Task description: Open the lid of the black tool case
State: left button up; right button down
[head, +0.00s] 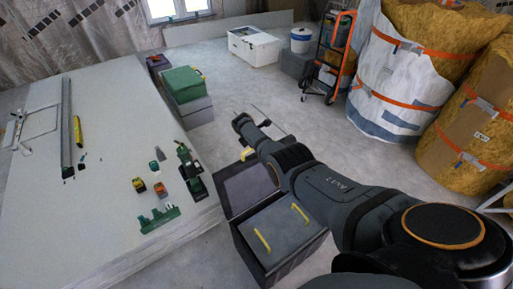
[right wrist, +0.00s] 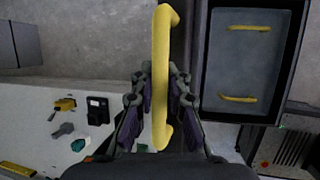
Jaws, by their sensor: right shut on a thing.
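The black tool case (head: 238,243) stands on the floor beside the white table. A grey tray (head: 285,232) with two yellow handles shows inside the case, and the tray (right wrist: 245,65) also shows at right in the right wrist view. My right gripper (right wrist: 161,90) is shut on the yellow lid handle (right wrist: 162,55), with a finger on each side of it. In the head view the handle (head: 248,154) shows at the lid's top, and my arm hides the gripper. My left gripper is out of view.
The white table (head: 95,200) at left holds small tools and green parts close to the case. A green box (head: 183,84) on a grey one, a white box (head: 254,47), an orange hand truck (head: 340,55) and insulation bags (head: 395,85) stand behind. Floor between them is clear.

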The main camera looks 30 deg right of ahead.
jog(key=c, duration=1.3)
grip_release()
jog(key=shift+r, duration=0.1)
jog(key=shift+c, duration=0.2)
jog(key=v, duration=1.2)
jog(key=s+a+f+m+y, duration=0.15)
jog(key=s+f, duration=0.35)
jog(key=f, duration=0.5)
jog(key=s+f+m+p, duration=0.1)
jog(key=s+f+m, duration=0.2)
jog(key=s+f, duration=0.45)
jog(key=s+a+f+m+y, duration=0.15)
jog(key=s+f, duration=0.25)
jog(key=f, duration=0.8)
jog(key=s+f+m, duration=0.4)
jog(key=s+f, duration=0.1)
jog(key=s, duration=0.7)
jog(key=s+f+m+p, duration=0.1)
jog(key=s+f+m, duration=0.3)
jog(key=s, duration=0.9)
jog(key=s+f+m+g, duration=0.1)
jog(key=s+f+m, duration=0.3)
jog(key=s, duration=0.9)
notch_tip(320, 180, down, 2)
jog(key=shift+a+f+y, duration=0.15)
jog(key=shift+a+y, duration=0.15)
jog(key=shift+a, duration=0.05)
